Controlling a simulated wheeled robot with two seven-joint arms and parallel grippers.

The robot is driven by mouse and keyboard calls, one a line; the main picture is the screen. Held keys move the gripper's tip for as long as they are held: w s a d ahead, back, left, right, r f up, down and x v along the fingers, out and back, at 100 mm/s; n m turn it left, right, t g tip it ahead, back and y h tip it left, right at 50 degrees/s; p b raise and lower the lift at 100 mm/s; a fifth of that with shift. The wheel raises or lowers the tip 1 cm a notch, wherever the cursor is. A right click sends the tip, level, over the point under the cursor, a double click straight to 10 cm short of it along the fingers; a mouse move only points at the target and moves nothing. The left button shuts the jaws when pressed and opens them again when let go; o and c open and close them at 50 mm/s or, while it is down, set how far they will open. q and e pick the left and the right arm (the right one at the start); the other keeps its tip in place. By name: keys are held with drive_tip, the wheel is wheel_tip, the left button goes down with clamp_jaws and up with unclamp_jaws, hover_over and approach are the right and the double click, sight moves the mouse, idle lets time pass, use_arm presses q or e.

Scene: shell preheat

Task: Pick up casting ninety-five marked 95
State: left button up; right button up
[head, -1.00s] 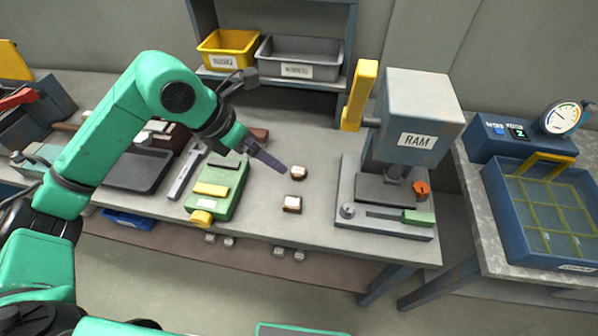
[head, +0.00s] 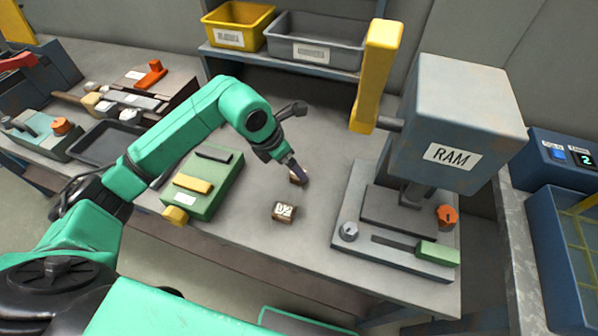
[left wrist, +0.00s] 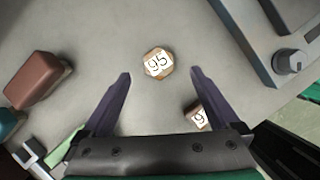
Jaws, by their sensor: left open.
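Casting 95 (left wrist: 158,63) is a small brown block with a white label reading 95. It lies on the bench just ahead of my open left gripper (left wrist: 160,78), centred between the fingertips and not gripped. In the head view, the left gripper (head: 301,176) slants down over a small brown casting (head: 295,179), which it partly covers. A second casting (head: 284,212) lies nearer the bench's front; its label seems to end in 2. It also shows in the left wrist view (left wrist: 198,121), partly hidden by the right-hand finger. My right gripper is not in view.
A grey press marked RAM (head: 450,130) stands close on the right. A green fixture (head: 208,185) with yellow parts lies to the left. Yellow (head: 237,27) and grey (head: 317,42) bins sit on the shelf behind. Bare bench surrounds the castings.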

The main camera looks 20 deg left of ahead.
use_arm(q)
drive_tip(key=p+x, duration=0.1)
drive_tip(key=x, duration=0.4)
drive_tip(key=shift+w+f+p, duration=0.2)
drive_tip(key=shift+p, duration=0.1)
drive_tip(key=shift+f, duration=0.25)
drive_tip(key=c, duration=1.5)
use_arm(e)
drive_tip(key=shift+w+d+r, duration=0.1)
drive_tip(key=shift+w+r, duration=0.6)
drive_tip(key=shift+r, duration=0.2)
use_arm(q)
drive_tip(key=shift+w+r, duration=0.1)
drive_tip(key=shift+r, duration=0.1)
